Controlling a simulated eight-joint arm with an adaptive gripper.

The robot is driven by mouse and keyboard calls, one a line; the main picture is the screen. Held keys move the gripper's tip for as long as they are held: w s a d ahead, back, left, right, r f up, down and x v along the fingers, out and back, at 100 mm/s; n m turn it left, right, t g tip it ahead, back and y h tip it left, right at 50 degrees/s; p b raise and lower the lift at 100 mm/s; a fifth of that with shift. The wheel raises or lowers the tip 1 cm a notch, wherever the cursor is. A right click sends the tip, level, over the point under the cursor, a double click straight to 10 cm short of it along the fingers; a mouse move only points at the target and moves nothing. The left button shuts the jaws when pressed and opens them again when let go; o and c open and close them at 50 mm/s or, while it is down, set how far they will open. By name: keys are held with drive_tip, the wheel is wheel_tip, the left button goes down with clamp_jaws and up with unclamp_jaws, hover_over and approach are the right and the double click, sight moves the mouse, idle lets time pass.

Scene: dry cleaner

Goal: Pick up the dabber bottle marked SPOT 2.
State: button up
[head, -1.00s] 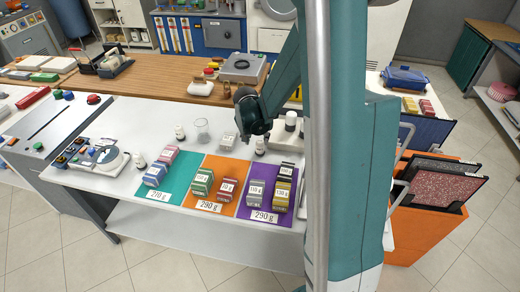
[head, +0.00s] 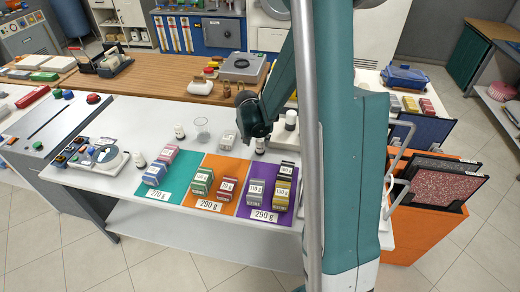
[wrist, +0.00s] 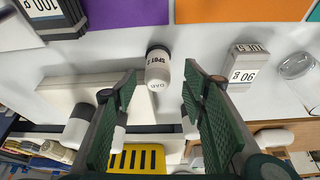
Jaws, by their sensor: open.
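A small white bottle with a dark cap (wrist: 158,68) lies ahead of my fingers in the wrist view. Its label reads SPOT upside down; the digit is hard to make out. It stands on the white table, just below my gripper (head: 258,136) in the head view, where the same bottle (head: 260,147) is partly hidden. In the wrist view my gripper (wrist: 161,80) is open, one green finger on each side of the line to the bottle. The fingers seem apart from it.
A grey 90 g box (wrist: 243,66) and a glass beaker (wrist: 295,66) stand right of the bottle in the wrist view. Larger white containers (wrist: 78,125) are close by my left finger. Weight boxes sit on teal, orange and purple mats (head: 242,207) along the front.

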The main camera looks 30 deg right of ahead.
sight(259, 142)
drive_tip(key=shift+b+x, duration=0.35)
drive_tip(key=shift+x, duration=1.35)
drive_tip(key=shift+d+f, duration=0.4)
drive_tip(key=shift+f, duration=0.45)
drive_tip(key=shift+c, duration=0.3)
drive_tip(key=c, duration=1)
